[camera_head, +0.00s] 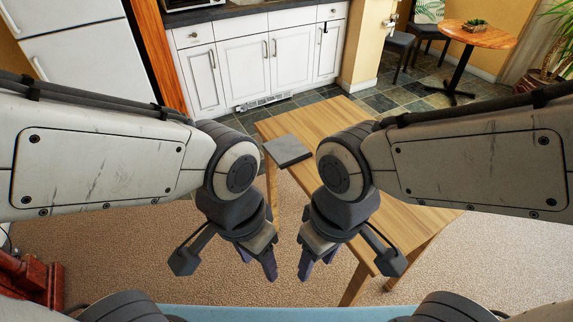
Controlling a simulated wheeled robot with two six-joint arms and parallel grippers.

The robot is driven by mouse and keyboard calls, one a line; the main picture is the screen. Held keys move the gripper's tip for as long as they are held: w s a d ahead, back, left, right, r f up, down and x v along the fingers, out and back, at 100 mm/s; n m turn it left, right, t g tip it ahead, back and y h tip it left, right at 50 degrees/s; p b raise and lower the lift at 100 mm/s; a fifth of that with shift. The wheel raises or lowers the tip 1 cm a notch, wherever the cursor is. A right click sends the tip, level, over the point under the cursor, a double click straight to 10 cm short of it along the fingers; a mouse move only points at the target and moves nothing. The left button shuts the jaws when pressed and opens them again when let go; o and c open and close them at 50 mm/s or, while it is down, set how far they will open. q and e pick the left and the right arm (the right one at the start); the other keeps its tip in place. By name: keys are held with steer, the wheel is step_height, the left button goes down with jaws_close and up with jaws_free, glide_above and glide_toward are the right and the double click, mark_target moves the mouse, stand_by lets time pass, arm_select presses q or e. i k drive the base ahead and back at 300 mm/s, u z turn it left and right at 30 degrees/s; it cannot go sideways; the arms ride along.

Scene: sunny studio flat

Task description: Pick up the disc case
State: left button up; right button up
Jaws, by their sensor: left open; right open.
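A flat grey square case (287,151), which looks like the disc case, lies on the wooden table (405,215) near its left edge. It shows between my two arms, and my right arm's wrist comes close to its right side in the picture. My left gripper (256,268) points down, open and empty, in front of the table's left side. My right gripper (318,262) points down, open and empty, to the right of the left one. Both grippers appear nearer to me than the case and apart from it.
White kitchen cabinets (243,62) and a fridge (85,50) stand at the back. A round table (477,34) with a plant and chairs stands at the back right. A dark red wooden piece (30,280) is at the lower left. Carpet (130,255) lies open in front.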

mark_target(286, 152)
steer(key=z, duration=0.2)
steer(key=k, duration=0.1)
steer(key=u, duration=1.15)
steer(key=i, duration=0.95)
steer(key=z, duration=1.7)
